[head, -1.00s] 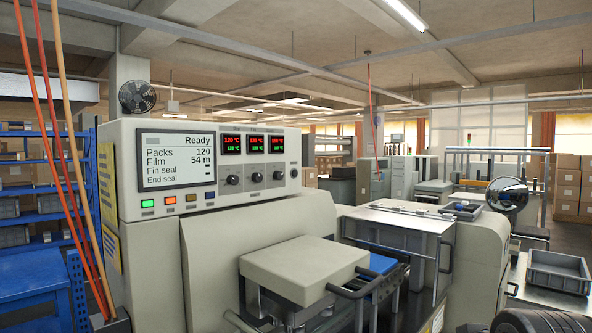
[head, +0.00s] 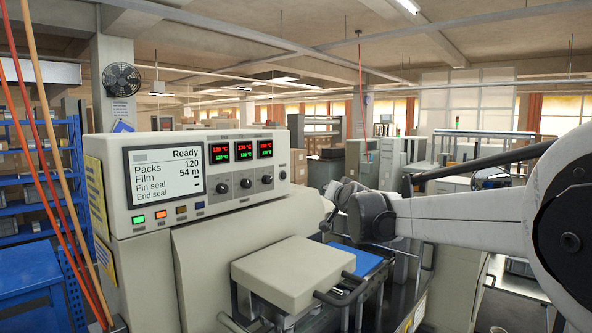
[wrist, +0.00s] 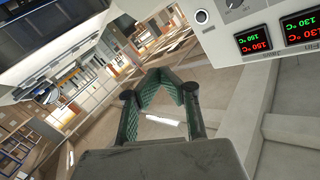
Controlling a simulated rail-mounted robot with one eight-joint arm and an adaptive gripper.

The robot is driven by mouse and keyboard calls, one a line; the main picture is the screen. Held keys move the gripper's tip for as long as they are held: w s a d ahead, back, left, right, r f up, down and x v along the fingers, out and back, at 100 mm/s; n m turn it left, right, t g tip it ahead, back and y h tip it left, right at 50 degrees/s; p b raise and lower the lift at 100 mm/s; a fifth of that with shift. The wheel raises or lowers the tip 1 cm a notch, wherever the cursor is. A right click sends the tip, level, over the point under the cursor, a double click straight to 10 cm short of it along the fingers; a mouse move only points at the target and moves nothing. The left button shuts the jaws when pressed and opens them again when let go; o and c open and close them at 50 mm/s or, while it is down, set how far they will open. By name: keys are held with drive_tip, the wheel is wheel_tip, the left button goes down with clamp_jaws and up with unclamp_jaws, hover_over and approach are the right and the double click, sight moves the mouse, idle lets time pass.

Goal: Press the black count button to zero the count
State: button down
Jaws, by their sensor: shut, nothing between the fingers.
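A small round black button (head: 283,174) sits at the right end of the control panel (head: 215,150), just right of the last dark knob. I take it as the count button; no label is readable. In the wrist view the button (wrist: 202,17) shows as a dark disc in a pale ring, near the top. The screen (head: 165,174) reads Ready, Packs 120, Film 54 m. My gripper (head: 332,190) is to the right of the panel in the head view, apart from the button. In the wrist view my gripper (wrist: 167,80) has its green-padded fingers shut and empty, below and left of the button.
Three dark knobs (head: 246,183) sit under red and green temperature readouts (head: 244,149). Coloured buttons (head: 160,215) line the panel's lower edge. A beige block-shaped cover (head: 292,272) juts out below. Orange cables (head: 45,180) hang at the left.

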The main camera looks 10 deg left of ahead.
sight(284, 176)
drive_tip(key=w+a+m+t+h+p, duration=0.1)
drive_tip(key=w+a+m+t+p, duration=0.2)
drive_tip(key=w+a, duration=0.4)
drive_tip(key=w+p, duration=0.1)
drive_tip(key=w, duration=0.6)
drive_tip(key=shift+w+a+p, duration=0.15)
drive_tip(key=shift+w+p, duration=0.1)
drive_tip(key=shift+p, duration=0.05)
drive_tip(key=w+a+p, duration=0.2)
drive_tip(key=w+a, duration=0.3)
drive_tip(key=a, duration=0.2)
drive_tip(key=shift+p, duration=0.35)
drive_tip(key=shift+w+a, duration=0.1)
drive_tip(key=shift+a, duration=0.1)
idle(0.6)
drive_tip(key=shift+w+a, duration=0.2)
drive_tip(key=shift+a, duration=0.05)
